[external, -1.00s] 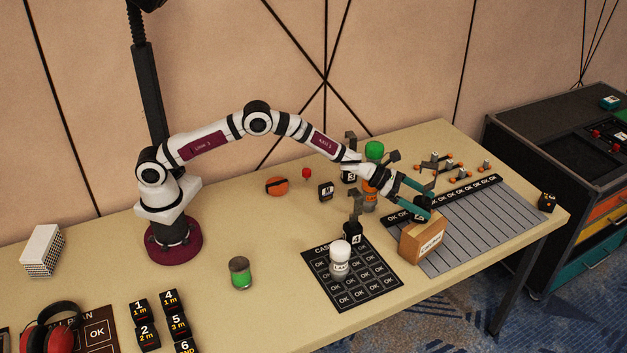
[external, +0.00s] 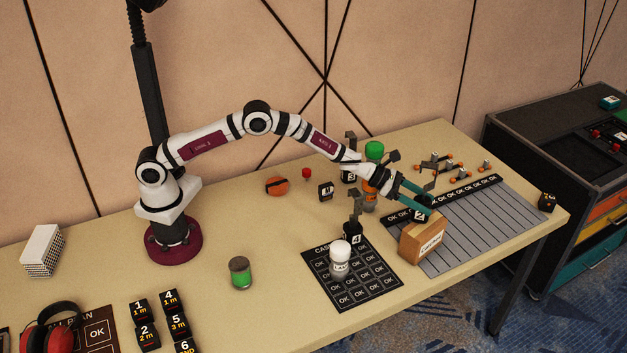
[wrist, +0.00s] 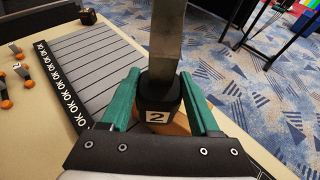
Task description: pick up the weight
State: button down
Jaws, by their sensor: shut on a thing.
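The weight marked 2 (external: 419,216) is a dark block with a number label and a tall metal stem. It shows between my teal fingers at the top of a wooden box (external: 424,245). In the wrist view the weight (wrist: 158,103) sits between both fingers, its stem rising past the fingertips. My gripper (external: 425,206) is shut on it; it also shows in the wrist view (wrist: 160,75). The box lies beneath the weight, mostly hidden there. I cannot tell whether the weight touches the box.
A black grid mat (external: 375,286) with a white-capped bottle (external: 340,262) lies left of the box. A weight marked 4 (external: 353,234) and an orange bottle with a green cap (external: 374,151) stand close by. A grey slatted panel (external: 470,228) lies to the right.

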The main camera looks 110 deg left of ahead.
aim_at(425, 189)
jog(key=shift+r, duration=0.7)
jog(key=r, duration=0.3)
jog(key=shift+d+r, duration=0.25)
jog(key=shift+d, duration=0.1)
jog(key=s+d+r, duration=0.1)
jog(key=d+r, duration=0.2)
jog(key=d, duration=0.4)
jog(key=s+d+r, duration=0.2)
jog(key=d+r, duration=0.2)
jog(key=d, duration=0.3)
jog(key=shift+w+a+f, duration=0.5)
jog(key=shift+a+f, duration=1.25)
jog(key=shift+f, duration=0.15)
jog(key=shift+w+a+f, duration=0.5)
jog(key=shift+a+f, duration=1.25)
jog(key=shift+f, duration=0.1)
jog(key=shift+w+a+f, duration=0.5)
jog(key=shift+a+f, duration=1.25)
jog(key=shift+f, duration=0.15)
jog(key=shift+f, duration=0.2)
jog(key=shift+c, duration=0.6)
grip_release()
jog(key=shift+f, duration=0.1)
